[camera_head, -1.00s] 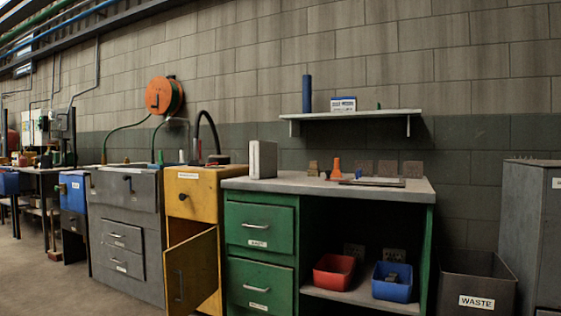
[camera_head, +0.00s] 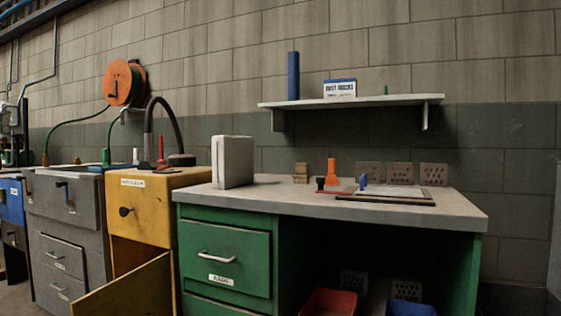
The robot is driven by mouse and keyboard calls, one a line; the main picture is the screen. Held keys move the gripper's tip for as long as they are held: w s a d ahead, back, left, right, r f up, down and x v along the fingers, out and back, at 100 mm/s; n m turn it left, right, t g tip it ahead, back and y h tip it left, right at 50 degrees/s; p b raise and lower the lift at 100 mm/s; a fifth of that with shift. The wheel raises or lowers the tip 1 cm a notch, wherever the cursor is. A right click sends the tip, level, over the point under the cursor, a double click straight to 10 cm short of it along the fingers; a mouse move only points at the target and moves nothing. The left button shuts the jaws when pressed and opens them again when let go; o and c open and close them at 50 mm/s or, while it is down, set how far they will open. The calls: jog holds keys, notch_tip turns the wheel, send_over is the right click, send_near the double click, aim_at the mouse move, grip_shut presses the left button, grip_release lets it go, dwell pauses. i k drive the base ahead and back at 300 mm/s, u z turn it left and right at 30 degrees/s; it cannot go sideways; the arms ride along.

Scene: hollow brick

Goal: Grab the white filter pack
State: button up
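A white, box-shaped pack (camera_head: 233,162), which looks like the filter pack, stands upright on the left part of the grey worktop (camera_head: 290,199) of the green workbench. A smaller white and blue box with printed text (camera_head: 340,88) stands on the wall shelf; its lettering is hard to read. My gripper is not in view, so its state does not show.
The green drawer unit (camera_head: 226,254) fronts the bench. A yellow cabinet (camera_head: 150,213) with its lower door open stands to the left. An orange bottle (camera_head: 332,172), a flat board (camera_head: 385,195) and hollow bricks (camera_head: 400,173) occupy the worktop's right part. A shelf (camera_head: 350,101) hangs above.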

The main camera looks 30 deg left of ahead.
aim_at(233, 155)
jog(key=u, duration=0.2)
jog(key=i, duration=0.85)
jog(key=u, duration=1.1)
jog(key=i, duration=0.55)
jog(key=u, duration=0.55)
